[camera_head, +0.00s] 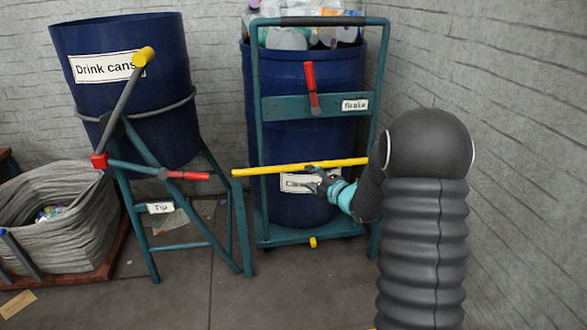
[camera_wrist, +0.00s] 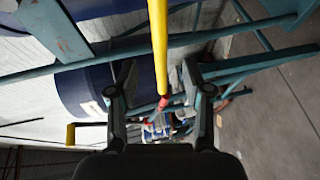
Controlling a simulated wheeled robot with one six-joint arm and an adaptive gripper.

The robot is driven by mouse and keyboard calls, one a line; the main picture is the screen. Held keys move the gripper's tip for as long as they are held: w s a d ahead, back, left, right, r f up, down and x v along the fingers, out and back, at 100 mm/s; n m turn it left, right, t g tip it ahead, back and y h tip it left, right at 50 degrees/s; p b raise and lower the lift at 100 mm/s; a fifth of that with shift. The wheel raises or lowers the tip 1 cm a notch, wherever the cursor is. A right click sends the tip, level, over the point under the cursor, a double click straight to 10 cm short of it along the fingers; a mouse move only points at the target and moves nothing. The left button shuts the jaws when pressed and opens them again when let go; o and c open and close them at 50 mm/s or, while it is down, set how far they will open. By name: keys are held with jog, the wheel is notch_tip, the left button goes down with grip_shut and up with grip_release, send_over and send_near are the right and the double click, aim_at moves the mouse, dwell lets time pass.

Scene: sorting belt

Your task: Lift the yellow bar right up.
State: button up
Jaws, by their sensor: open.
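The yellow bar (camera_head: 270,169) lies nearly level across the front of the blue barrel on the teal trolley. In the wrist view the yellow bar (camera_wrist: 158,45) runs down from the top edge to between my fingers. My gripper (camera_head: 314,180) is at the bar's middle, close to it, and partly in front of the barrel's label. In the wrist view my gripper (camera_wrist: 159,70) is open, with one finger on each side of the bar and a gap to both. I cannot tell how deep the bar sits between the fingers.
A teal trolley frame (camera_head: 378,80) with a red "Brake" lever (camera_head: 311,88) holds the full barrel (camera_head: 330,75). On the left, a tilting stand carries the "Drink cans" barrel (camera_head: 165,120), with a red-tipped handle (camera_head: 185,175). A grey bin (camera_head: 60,240) stands far left. A wall is close on the right.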

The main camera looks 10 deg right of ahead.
aim_at(296, 169)
jog(key=x, duration=1)
jog(key=shift+w+a+f+p, duration=0.1)
jog(key=shift+w+p, duration=0.1)
jog(key=shift+p, duration=0.2)
grip_shut()
